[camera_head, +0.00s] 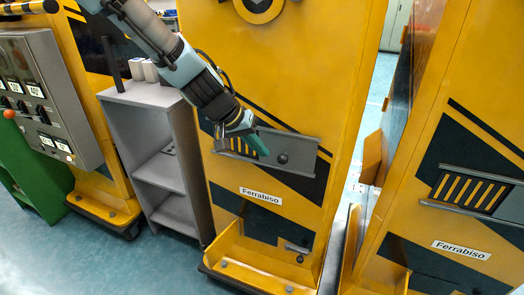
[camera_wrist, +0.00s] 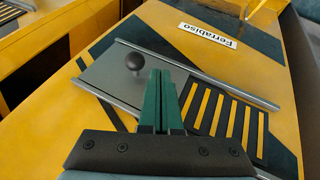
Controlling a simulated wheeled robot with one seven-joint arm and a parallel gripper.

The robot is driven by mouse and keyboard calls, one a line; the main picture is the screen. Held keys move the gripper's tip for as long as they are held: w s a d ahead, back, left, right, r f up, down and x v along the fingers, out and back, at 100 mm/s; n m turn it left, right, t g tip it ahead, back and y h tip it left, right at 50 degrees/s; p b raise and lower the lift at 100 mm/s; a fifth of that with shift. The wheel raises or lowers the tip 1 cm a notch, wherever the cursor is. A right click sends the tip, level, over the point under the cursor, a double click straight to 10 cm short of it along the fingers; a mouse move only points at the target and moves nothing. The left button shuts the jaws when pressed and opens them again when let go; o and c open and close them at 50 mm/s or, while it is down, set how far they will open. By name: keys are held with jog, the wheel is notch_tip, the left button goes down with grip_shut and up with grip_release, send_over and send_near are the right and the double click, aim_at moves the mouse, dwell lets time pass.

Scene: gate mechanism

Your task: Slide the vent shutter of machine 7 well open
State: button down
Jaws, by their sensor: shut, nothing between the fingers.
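The vent shutter (camera_head: 301,159) is a grey plate with a dark round knob (camera_head: 282,158), running in rails on the front of a yellow machine (camera_head: 300,100). Several yellow vent slots (camera_head: 236,146) show uncovered to the left of the plate. My gripper (camera_head: 263,153) has its green fingers together and empty, by the plate's slot-side end, left of the knob. In the wrist view the fingers (camera_wrist: 161,73) lie between the knob (camera_wrist: 135,62) and the open slots (camera_wrist: 218,113). I cannot tell whether they touch the plate. No machine number is readable.
A second yellow machine (camera_head: 450,120) with a similar slotted vent (camera_head: 468,190) stands at the right, across a narrow gap. A grey shelf (camera_head: 160,172) stands left. A control box (camera_head: 50,95) with a red button is further left. A yellow base (camera_head: 262,270) juts out below.

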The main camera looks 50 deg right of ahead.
jog(key=w+b+v, duration=0.1)
jog(key=v, duration=0.9)
jog(key=shift+w+a, duration=0.25)
jog(key=shift+r, duration=0.1)
jog(key=w+a+n+t+y+p, duration=0.1)
jog(key=w+a+n+t+p, duration=0.15)
jog(key=w+a, duration=0.7)
jog(key=w+a+n+t+y+p, duration=0.1)
jog(key=w+a+n+y, duration=0.15)
jog(key=w+a, duration=0.65)
jog(key=s+a+r+n+y+p, duration=0.1)
jog(key=a+n, duration=0.3)
jog(key=a, duration=1.1)
jog(key=s+a+r+n+y+p, duration=0.1)
jog(key=s+a+n+p, duration=0.1)
jog(key=a, duration=1.3)
jog(key=shift+n+t+p, duration=0.3)
jog(key=shift+n+t, duration=0.15)
jog(key=shift+n, duration=0.45)
jog(key=shift+y, duration=0.25)
